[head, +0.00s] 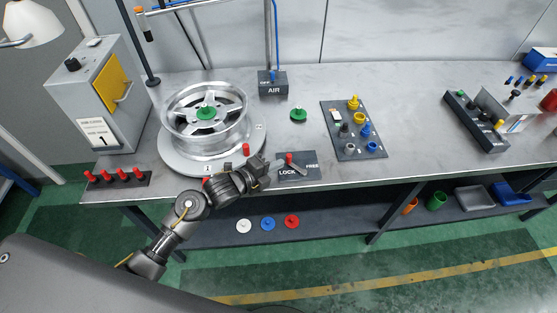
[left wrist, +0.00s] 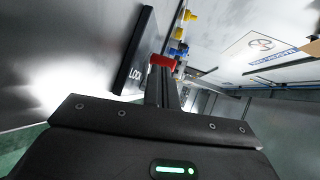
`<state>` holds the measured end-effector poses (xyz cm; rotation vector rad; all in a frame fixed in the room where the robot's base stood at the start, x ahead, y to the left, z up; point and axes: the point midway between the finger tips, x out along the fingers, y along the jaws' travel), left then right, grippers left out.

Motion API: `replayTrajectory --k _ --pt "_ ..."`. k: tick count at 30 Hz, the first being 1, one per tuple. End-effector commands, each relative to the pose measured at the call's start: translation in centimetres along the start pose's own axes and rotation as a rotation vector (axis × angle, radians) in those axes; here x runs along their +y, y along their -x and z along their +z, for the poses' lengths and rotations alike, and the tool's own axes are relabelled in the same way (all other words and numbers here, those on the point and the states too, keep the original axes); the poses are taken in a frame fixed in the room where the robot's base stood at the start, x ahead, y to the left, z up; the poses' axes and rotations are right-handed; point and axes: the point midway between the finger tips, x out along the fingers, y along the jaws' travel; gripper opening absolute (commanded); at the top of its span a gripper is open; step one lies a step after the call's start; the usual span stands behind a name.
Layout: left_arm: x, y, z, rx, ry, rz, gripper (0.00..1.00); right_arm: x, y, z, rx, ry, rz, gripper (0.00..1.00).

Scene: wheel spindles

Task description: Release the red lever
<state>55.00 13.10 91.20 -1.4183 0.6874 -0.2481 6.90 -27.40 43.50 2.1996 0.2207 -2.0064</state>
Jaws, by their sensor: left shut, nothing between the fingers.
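The red lever (head: 290,158) is on a dark plate (head: 314,172) marked LOCK and FREE at the bench's front edge. Its red knob is at the upper left, and its grey bar slants down to the right across the plate. My left gripper (head: 262,172) is just left of the plate, shut and empty. In the left wrist view, the closed fingers (left wrist: 162,92) point toward the red knob (left wrist: 162,61), which appears just beyond the fingertips; I cannot tell whether they touch. The plate (left wrist: 138,58) shows beside it. My right gripper is not in view.
A silver wheel (head: 205,115) with a green cap lies on a round turntable (head: 178,163) left of the lever. A red peg (head: 246,150) stands close to my left gripper. A tray of coloured knobs (head: 353,130) sits to the right. Bare bench lies between.

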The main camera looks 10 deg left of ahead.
Motion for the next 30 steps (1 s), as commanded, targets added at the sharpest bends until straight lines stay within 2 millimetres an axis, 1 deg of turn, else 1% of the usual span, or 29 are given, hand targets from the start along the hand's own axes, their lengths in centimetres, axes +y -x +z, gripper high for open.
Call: replayTrajectory --k 1,6,16,23,26,30 --pt "-0.3 -0.4 0.0 0.0 0.001 -0.001 0.0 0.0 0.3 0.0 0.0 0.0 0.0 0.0" --pt "-0.4 -1.1 0.0 0.0 0.0 0.0 0.0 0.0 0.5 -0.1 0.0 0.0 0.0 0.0" --pt "-0.3 -1.1 0.1 0.003 -0.002 -0.001 0.0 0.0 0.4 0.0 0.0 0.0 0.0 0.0" --pt "-0.3 -2.3 1.1 0.126 -0.048 0.0 0.0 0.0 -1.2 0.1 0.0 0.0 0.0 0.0" --pt "-0.5 -3.3 1.4 0.133 -0.045 -0.002 0.0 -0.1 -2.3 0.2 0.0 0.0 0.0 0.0" --pt "-1.0 -3.8 1.6 0.132 -0.04 0.0 0.0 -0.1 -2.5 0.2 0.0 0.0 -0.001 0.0"
